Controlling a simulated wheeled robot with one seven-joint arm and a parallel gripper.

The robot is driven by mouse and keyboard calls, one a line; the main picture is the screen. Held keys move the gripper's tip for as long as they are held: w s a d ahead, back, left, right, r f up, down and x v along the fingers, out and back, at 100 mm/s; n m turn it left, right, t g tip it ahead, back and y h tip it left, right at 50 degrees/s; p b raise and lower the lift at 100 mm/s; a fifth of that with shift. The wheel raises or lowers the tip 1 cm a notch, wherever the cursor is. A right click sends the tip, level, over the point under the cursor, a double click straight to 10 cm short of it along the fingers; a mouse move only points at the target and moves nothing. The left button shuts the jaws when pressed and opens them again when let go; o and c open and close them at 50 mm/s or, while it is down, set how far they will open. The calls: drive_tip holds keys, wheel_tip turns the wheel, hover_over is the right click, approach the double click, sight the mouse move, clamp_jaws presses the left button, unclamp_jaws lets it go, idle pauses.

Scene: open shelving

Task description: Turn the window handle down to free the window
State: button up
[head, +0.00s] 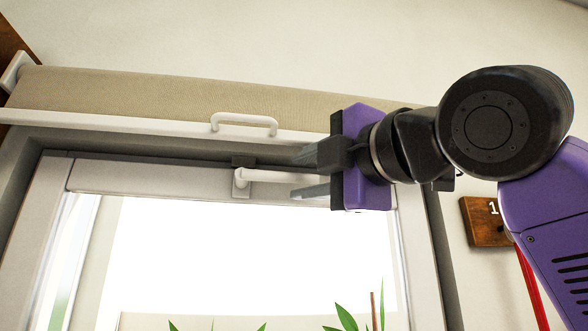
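The window handle (272,175) is a white lever on the top rail of the white window frame (140,180). Its mount is at the left end and its bar points right, about level. My gripper (300,174) comes in from the right. It is open, with one finger above the handle bar and one below it in the head view. The free end of the bar runs between the fingers. I see a gap between the bar and each finger; whether the bar is at the same depth as the fingers I cannot tell.
A beige rolled blind (170,92) spans above the window, with a white rail and a small white pull handle (245,123) close above my gripper. A wooden plaque (484,222) and red cord (533,285) are at right. Green plant leaves (345,317) show at the bottom.

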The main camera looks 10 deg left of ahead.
sight(296, 177)
drive_tip(key=shift+p+x, duration=0.5)
drive_tip(key=shift+x, duration=1.25)
clamp_jaws()
